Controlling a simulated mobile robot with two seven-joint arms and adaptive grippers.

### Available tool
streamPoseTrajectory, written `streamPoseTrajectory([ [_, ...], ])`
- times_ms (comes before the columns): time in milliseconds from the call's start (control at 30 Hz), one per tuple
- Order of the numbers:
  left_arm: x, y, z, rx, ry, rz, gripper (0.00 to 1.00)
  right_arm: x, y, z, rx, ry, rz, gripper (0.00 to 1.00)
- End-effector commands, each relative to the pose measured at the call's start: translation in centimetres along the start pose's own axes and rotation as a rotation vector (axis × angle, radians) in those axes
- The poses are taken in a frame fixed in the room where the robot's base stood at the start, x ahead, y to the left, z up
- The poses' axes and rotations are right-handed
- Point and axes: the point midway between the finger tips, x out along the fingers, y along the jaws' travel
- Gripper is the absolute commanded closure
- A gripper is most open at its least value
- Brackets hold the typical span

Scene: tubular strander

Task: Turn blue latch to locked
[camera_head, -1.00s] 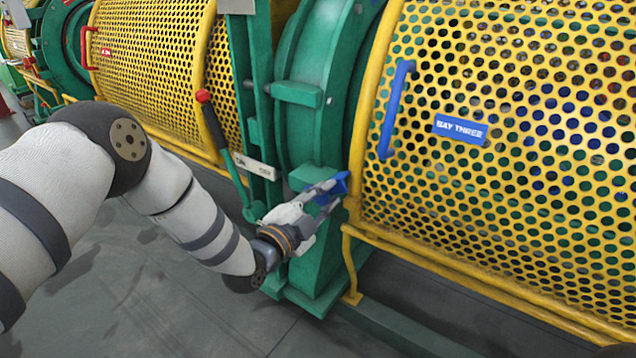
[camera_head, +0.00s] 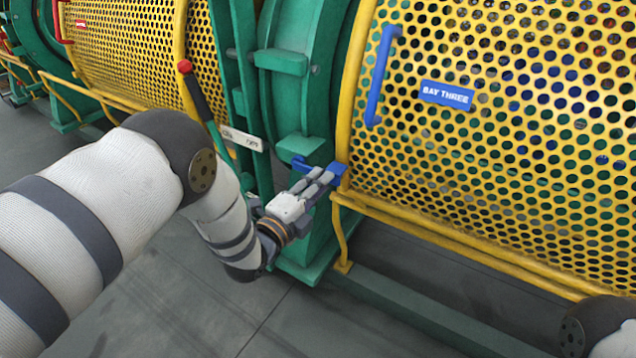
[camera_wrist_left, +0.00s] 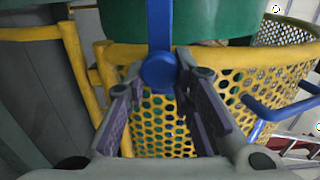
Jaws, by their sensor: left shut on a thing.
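The blue latch (camera_head: 337,168) sits on the green frame at the left edge of the yellow mesh guard, below the blue handle. Its blue bar also shows left of my fingers. My left gripper (camera_head: 321,177) is at the latch, its fingers shut on it and hiding part of it. In the left wrist view the latch (camera_wrist_left: 160,70) shows as an upright blue bar with a round end between the two fingers. A blue label reading "BAY THREE" (camera_head: 446,95) is on the guard. My right gripper is out of view.
The yellow mesh guard (camera_head: 520,170) with a blue handle (camera_head: 381,75) fills the right. A red-tipped lever (camera_head: 200,95) and a small white plate (camera_head: 241,138) stand left of the latch. A yellow rail (camera_head: 450,250) runs below the guard. Grey floor is open in front.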

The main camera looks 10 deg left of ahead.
Motion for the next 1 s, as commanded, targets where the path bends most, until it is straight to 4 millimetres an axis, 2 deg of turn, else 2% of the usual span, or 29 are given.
streamPoseTrajectory([
  [400,-0.1,0.2,0.1,0.006,-0.003,0.005,1.00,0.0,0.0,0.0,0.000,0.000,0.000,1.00],
  [433,-0.1,0.2,0.1,0.006,-0.003,0.005,0.75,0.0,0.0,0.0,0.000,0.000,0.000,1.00],
  [500,-0.1,0.2,0.1,0.006,-0.003,0.006,0.59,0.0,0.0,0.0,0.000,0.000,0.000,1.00],
  [533,-0.1,0.2,0.1,0.006,-0.003,0.005,0.57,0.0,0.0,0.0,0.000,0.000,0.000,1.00],
  [833,-0.3,0.1,0.1,0.005,-0.001,0.003,0.57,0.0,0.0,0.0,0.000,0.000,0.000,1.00],
  [933,-1.8,0.2,0.1,0.006,-0.001,0.006,0.57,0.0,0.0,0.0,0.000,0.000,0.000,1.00],
  [1000,-3.6,0.3,0.0,0.005,-0.001,0.009,0.57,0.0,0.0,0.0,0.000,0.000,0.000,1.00],
])
